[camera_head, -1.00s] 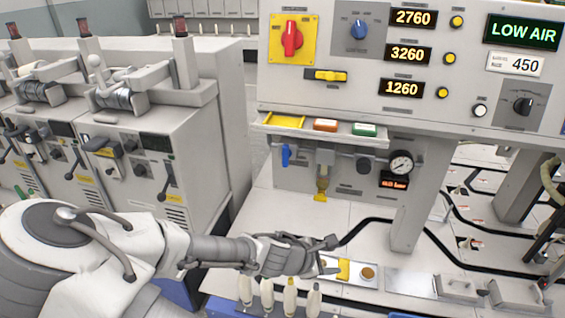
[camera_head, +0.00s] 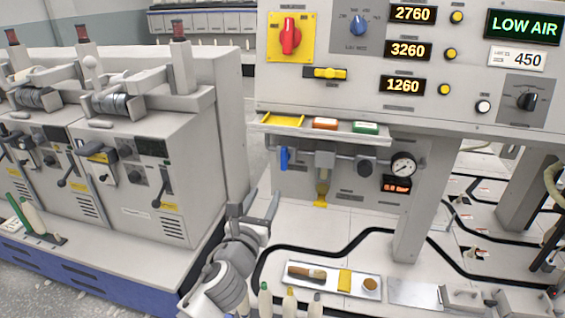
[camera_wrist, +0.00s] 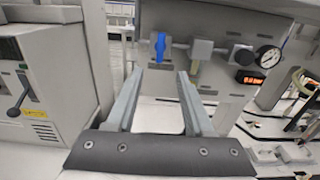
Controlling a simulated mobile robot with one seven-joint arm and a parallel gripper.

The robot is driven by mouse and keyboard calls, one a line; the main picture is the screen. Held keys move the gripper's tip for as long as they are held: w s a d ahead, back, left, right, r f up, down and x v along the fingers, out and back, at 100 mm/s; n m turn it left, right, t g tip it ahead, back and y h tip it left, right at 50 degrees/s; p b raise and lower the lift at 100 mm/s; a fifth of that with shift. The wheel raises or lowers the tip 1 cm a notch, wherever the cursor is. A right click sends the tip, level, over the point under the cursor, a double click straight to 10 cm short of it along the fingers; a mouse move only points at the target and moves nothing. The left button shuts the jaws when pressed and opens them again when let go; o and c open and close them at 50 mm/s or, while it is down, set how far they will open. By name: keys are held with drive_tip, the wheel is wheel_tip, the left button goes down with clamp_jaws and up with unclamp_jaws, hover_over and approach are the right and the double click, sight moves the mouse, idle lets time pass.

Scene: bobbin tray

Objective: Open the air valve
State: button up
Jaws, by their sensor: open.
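The air valve's blue lever (camera_head: 284,158) hangs straight down on the pipe at the left end of the air unit, under the control panel. In the wrist view the blue lever (camera_wrist: 160,47) shows ahead, above the left finger. My gripper (camera_head: 258,205) is open and empty, its fingers pointing up, below and to the left of the lever and apart from it. The two fingers also show in the wrist view (camera_wrist: 165,78). A round gauge (camera_head: 403,167) sits to the right on the same pipe. The green display (camera_head: 523,33) reads LOW AIR.
Grey machines (camera_head: 150,170) stand at the left. A tray (camera_head: 330,278) with a brush and bobbins (camera_head: 265,298) are at the front.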

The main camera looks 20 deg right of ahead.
sight(283, 158)
drive_tip(key=b+x, duration=0.2)
drive_tip(key=x, duration=1.5)
drive_tip(key=shift+d+b, duration=0.1)
drive_tip(key=shift+b, duration=0.3)
clamp_jaws()
